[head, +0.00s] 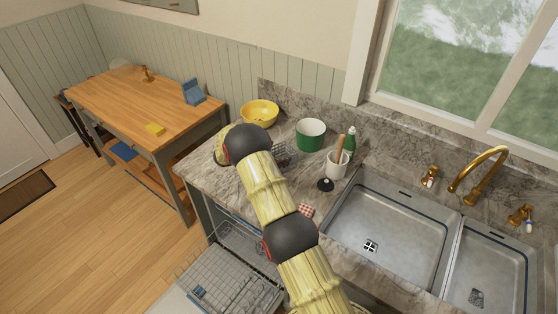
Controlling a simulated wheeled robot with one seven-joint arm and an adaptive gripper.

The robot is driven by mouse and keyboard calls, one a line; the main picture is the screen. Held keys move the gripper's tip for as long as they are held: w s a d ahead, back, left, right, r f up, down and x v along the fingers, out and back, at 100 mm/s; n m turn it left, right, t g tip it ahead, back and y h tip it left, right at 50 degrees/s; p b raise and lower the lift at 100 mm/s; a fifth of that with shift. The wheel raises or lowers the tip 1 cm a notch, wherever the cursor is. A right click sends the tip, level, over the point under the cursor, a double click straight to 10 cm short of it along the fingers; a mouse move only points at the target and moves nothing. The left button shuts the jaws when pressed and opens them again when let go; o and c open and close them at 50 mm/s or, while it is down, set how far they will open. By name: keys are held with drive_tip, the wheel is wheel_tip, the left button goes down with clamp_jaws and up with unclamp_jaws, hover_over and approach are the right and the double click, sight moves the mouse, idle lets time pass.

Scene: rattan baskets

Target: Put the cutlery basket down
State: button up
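A small grey wire basket (287,154), which looks like the cutlery basket, shows partly behind my arm on the stone counter (199,163). Something reddish shows in or beside it. My arm rises from the bottom of the head view and hides part of the basket. A short yellow piece of my arm shows left of its far dark joint. My gripper itself cannot be made out, so its hold on anything is hidden.
The double sink (392,232) is at right. An open dishwasher rack (233,280) extends below left. A wooden table (135,98) stands farther left.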

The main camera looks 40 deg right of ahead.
drive_tip(key=shift+c, duration=1.1)
drive_tip(key=c, duration=1.1)
drive_tip(key=shift+c, duration=0.5)
